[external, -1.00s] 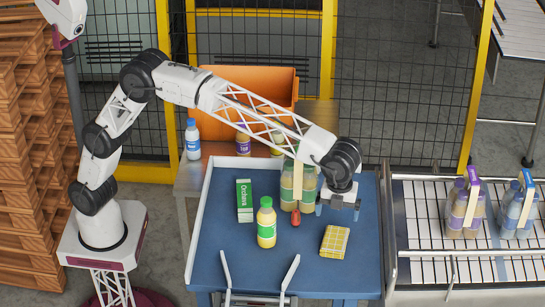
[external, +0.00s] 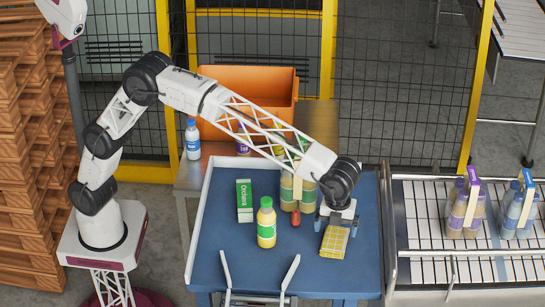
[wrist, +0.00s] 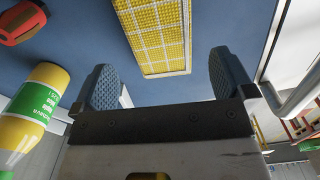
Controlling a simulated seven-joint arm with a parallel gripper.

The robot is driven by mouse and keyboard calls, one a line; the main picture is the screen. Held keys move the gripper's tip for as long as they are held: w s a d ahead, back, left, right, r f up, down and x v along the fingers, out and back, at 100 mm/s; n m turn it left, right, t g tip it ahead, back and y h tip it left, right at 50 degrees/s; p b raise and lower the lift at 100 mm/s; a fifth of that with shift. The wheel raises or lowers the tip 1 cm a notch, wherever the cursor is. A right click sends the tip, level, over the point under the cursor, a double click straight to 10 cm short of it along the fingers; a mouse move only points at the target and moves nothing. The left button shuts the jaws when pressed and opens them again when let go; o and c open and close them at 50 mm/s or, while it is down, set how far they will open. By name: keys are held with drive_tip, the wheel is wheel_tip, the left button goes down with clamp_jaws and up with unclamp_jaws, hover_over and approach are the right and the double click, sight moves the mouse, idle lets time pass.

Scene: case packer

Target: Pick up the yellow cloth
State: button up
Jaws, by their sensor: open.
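The yellow cloth (external: 334,243) is a folded, checked rectangle lying on the blue tabletop. My gripper (external: 336,227) is above its far end, pointing down, with the arm's end partly covering that end of the cloth. In the wrist view the cloth (wrist: 157,38) lies beyond the fingertips, roughly in line with the gap between them. My gripper (wrist: 166,78) is open there, with nothing between its two blue pads. The cloth's top edge is cut off in the wrist view.
A yellow bottle with a green label (external: 266,225) stands left of the cloth. A red object (external: 295,218) and a pack of bottles (external: 287,190) are behind. A green-white carton (external: 244,200) stands further left. A conveyor (external: 420,240) runs at the right.

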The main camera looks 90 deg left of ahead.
sight(336, 238)
drive_tip(key=shift+f, duration=0.1)
drive_tip(key=shift+w+f, duration=0.1)
drive_tip(key=shift+f, duration=2.45)
drive_tip(key=c, duration=1)
